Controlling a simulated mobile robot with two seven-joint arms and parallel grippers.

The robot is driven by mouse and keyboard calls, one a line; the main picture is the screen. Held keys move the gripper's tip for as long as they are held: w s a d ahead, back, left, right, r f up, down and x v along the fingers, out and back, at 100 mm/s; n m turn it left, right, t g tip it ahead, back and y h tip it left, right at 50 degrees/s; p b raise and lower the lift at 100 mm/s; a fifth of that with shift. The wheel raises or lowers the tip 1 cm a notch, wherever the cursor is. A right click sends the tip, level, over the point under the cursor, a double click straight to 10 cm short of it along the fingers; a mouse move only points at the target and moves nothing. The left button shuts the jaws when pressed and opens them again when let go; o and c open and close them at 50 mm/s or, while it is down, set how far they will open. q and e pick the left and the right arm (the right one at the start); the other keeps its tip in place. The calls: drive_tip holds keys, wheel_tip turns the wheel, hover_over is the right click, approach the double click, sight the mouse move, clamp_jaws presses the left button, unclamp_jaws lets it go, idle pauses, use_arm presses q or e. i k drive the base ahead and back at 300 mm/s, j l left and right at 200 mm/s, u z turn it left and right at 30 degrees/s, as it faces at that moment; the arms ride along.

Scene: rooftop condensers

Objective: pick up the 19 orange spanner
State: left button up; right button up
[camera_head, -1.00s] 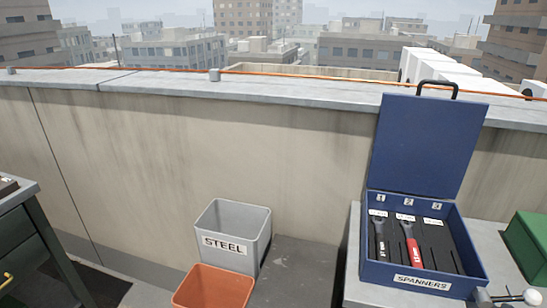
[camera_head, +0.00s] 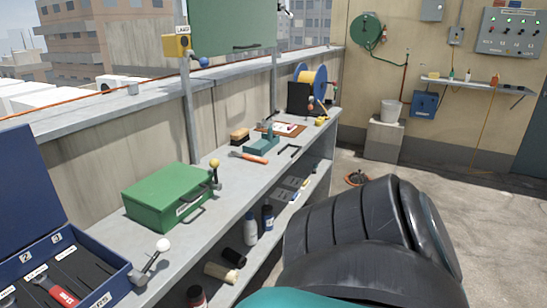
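The open blue spanner box (camera_head: 108,291) is cut off at the lower left, its lid (camera_head: 25,190) raised. A red-handled spanner (camera_head: 58,292) lies in its dark insert. Number plates 2 and 3 show inside the lid edge, and the slots under 3 look empty. No orange spanner can be made out; the left part of the box is outside the picture. Neither of my grippers is in view.
A closed green case (camera_head: 168,195) stands on the long grey bench beside the box. Behind it are an orange-handled hammer (camera_head: 250,157) and a clipboard (camera_head: 285,129). Bottles (camera_head: 250,228) stand on the lower shelf. Open floor (camera_head: 490,220) lies to the right.

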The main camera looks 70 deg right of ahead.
sight(248, 157)
drive_tip(key=z, duration=2.15)
drive_tip(key=u, duration=0.75)
drive_tip(key=i+l+u, duration=0.1)
drive_tip(key=l+u, duration=0.65)
drive_tip(key=u, duration=0.2)
drive_tip(key=l+u, duration=0.4)
drive_tip(key=l, duration=0.5)
drive_tip(key=k+l+u, duration=0.1)
drive_tip(key=l, duration=0.35)
drive_tip(key=k+l+u, duration=0.1)
drive_tip(key=l, duration=0.35)
